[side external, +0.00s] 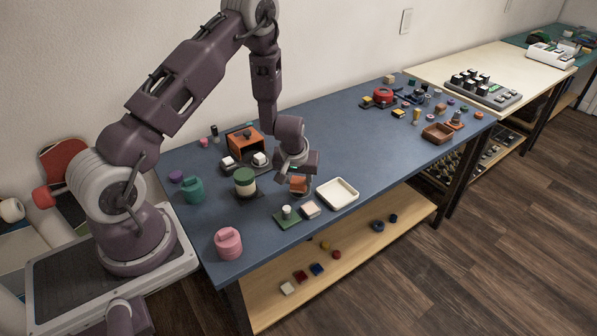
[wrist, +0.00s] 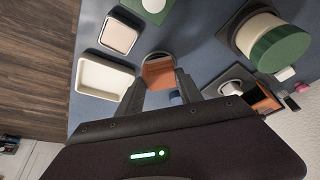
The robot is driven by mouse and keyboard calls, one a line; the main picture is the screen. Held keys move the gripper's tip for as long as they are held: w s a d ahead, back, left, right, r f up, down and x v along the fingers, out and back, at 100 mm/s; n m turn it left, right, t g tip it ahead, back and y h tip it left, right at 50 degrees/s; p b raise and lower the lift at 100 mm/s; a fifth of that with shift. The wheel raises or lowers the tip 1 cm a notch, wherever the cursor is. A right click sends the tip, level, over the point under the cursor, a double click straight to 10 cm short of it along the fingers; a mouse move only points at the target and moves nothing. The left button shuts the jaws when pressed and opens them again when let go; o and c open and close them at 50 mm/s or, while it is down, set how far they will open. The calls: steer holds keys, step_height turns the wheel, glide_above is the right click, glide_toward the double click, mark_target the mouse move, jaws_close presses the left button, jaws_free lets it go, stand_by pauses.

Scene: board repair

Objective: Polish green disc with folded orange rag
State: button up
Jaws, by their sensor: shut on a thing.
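My gripper (side external: 297,178) is low over the middle of the blue table and shut on a small folded orange rag (side external: 298,185). In the wrist view the orange rag (wrist: 158,73) sits between my two fingers. A round grey piece shows just behind the rag; I cannot tell whether they touch. The green disc (side external: 244,173) is the top of a cream cylinder on a dark square base, left of my gripper and apart from it. In the wrist view the green disc (wrist: 280,50) is at the upper right.
A cream tray (side external: 352,197) lies close right of my gripper. A small pale block (side external: 311,209) and a green plate with a white knob (side external: 286,224) are in front. An orange box (side external: 236,143), a teal jar (side external: 193,195) and a pink jar (side external: 228,252) stand to the left.

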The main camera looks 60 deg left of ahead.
mark_target(299, 182)
steer(key=w+a, duration=0.2)
steer(key=a, duration=0.1)
steer(key=shift+w+r, duration=0.35)
steer(key=shift+w, duration=0.05)
steer(key=shift+s+d+r, duration=0.25)
steer(key=shift+s+d, duration=0.4)
steer(key=shift+d, duration=0.05)
steer(key=shift+s+d, duration=0.8)
steer(key=shift+d, duration=0.05)
steer(key=shift+r, duration=3.3)
